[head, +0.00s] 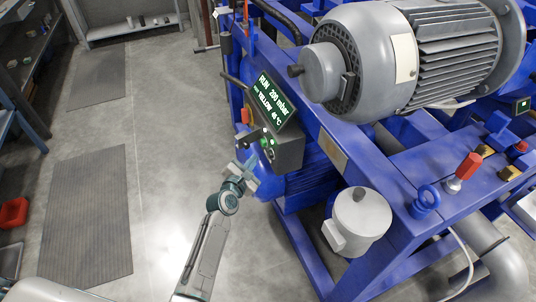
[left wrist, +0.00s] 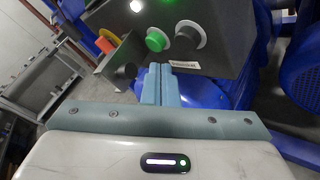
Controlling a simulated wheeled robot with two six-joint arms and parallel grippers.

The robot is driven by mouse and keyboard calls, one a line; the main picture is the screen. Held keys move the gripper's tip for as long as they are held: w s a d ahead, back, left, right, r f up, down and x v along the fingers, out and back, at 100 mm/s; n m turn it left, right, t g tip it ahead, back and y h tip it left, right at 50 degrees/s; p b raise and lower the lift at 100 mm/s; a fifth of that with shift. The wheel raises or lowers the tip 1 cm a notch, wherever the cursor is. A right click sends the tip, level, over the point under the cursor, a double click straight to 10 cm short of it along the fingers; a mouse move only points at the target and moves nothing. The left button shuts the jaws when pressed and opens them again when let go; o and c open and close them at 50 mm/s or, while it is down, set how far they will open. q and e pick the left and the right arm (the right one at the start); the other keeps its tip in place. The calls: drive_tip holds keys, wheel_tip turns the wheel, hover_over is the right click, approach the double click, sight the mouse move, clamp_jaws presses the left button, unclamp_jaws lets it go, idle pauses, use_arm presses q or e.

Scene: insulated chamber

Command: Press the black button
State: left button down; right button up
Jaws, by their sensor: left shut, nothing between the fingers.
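The black button (left wrist: 188,35) sits in a pale ring on the dark control box (left wrist: 225,35), in the left wrist view. A green button (left wrist: 158,40) is to its left, and a label (left wrist: 185,65) is below it. The box also shows in the head view (head: 289,150), where the black button is too small to make out surely. My left gripper (left wrist: 158,70) is shut and empty, its fingertips just below the buttons in the wrist view, apparently clear of both. In the head view my left gripper (head: 249,165) is at the left of the box. My right gripper is not in view.
A dark knob block (left wrist: 124,72) and a red-orange and yellow switch (left wrist: 104,42) stand left of the buttons. A lit display (head: 270,101) tops the box. A blue machine frame (head: 345,160) with a grey motor (head: 400,60) fills the right. Open floor lies left.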

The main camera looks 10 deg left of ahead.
use_arm(q)
drive_tip(key=shift+s+a, duration=0.45)
drive_tip(key=shift+a, duration=0.25)
drive_tip(key=shift+s+a, duration=0.45)
drive_tip(key=shift+a, duration=0.2)
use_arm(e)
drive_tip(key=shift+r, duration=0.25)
